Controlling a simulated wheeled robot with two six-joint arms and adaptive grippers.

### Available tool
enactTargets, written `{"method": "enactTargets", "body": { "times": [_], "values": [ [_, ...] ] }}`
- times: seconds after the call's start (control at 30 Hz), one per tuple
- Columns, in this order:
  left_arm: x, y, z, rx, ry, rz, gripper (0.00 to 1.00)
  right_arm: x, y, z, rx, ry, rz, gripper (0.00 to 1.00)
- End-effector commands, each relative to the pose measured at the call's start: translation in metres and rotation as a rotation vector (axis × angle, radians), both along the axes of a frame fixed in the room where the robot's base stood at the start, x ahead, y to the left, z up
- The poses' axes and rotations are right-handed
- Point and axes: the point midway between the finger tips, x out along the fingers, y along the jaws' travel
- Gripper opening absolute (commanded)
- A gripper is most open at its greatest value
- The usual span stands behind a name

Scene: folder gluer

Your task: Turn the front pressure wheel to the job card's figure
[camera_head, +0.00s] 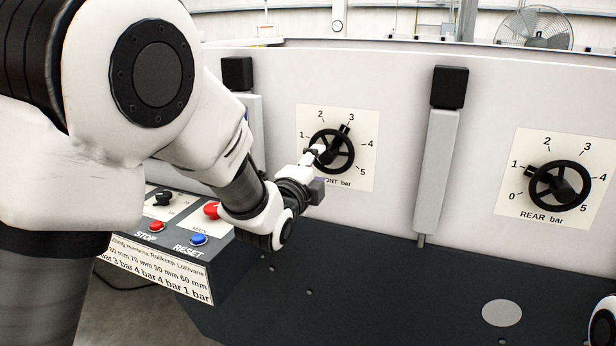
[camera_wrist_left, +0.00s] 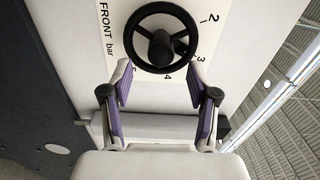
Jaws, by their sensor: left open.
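The front pressure wheel (camera_head: 346,163) is a black spoked handwheel on a white dial plate marked FRONT bar. Its black pointer sits close to the 3. My left gripper (camera_head: 317,153) is in front of the wheel's left side, partly covering it. In the left wrist view the open fingers (camera_wrist_left: 160,75) point at the wheel rim (camera_wrist_left: 160,69), one to each side of its lower part; I cannot tell whether they touch it. My right gripper is out of view.
The rear pressure wheel (camera_head: 560,186) is on the right, its pointer near 1. A grey post with a black cap (camera_head: 449,87) stands between the dials. The control box has a red STOP button (camera_head: 157,226), a blue RESET button (camera_head: 199,239) and a red knob (camera_head: 211,210).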

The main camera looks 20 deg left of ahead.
Motion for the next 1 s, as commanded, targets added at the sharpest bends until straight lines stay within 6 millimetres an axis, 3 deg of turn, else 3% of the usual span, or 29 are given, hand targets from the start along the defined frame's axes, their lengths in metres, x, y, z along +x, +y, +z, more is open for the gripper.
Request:
{"method": "enactTargets", "body": {
  "times": [0.1, 0.3, 0.8, 0.87, 0.97, 1.0],
  "values": [
    [-0.031, 0.001, 0.000, 0.001, 0.001, 0.000, 0.60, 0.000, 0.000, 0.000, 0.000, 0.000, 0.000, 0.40],
    [-0.061, 0.002, -0.001, 0.001, 0.001, 0.000, 0.60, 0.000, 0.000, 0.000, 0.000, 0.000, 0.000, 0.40],
    [-0.063, 0.002, -0.004, 0.000, 0.007, 0.000, 0.60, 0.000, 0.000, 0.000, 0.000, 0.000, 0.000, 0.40],
    [-0.062, 0.002, -0.017, -0.001, 0.032, 0.000, 0.60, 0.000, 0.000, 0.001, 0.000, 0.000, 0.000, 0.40],
    [-0.058, 0.005, -0.068, -0.011, 0.130, 0.004, 0.60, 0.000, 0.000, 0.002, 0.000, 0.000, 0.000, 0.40],
    [-0.058, 0.007, -0.098, -0.017, 0.188, 0.009, 0.60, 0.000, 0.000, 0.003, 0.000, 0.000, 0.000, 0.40]
  ]
}}
